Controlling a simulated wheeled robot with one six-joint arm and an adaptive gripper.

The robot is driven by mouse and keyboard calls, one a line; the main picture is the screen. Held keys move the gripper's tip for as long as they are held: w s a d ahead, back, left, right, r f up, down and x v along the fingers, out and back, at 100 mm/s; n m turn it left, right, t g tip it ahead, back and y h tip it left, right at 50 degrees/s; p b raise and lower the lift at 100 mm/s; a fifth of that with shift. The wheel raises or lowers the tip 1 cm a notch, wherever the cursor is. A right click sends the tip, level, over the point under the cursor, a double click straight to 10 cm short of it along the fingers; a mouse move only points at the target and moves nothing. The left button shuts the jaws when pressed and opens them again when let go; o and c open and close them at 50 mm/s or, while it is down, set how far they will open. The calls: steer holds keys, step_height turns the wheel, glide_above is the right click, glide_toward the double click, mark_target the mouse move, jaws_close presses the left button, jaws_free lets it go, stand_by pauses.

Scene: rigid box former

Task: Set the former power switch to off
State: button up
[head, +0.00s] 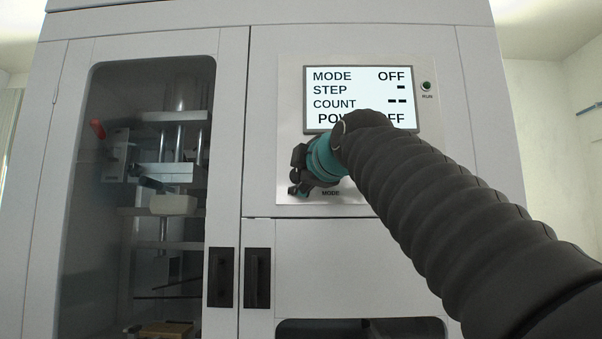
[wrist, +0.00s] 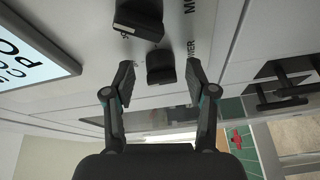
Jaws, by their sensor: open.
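The power switch (wrist: 160,67) is a small black knob on the pale panel in the wrist view, beside lettering that ends in "WER". My gripper (wrist: 160,84) is open, with one finger on each side of this knob; I cannot tell whether either touches it. In the head view my gripper (head: 302,182) is at the panel's lower left, and it and my arm hide the switch. The display (head: 360,97) reads MODE OFF, with dashes for STEP and COUNT. Its bottom line, partly covered by my arm, shows "PO" and "FF".
A larger black knob (wrist: 138,20) sits close to the switch, near lettering starting "MO". Black door handles (head: 257,278) are below the panel. A glazed door (head: 150,200) with machinery behind it is at left.

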steer(key=v, duration=1.2)
stand_by(0.4)
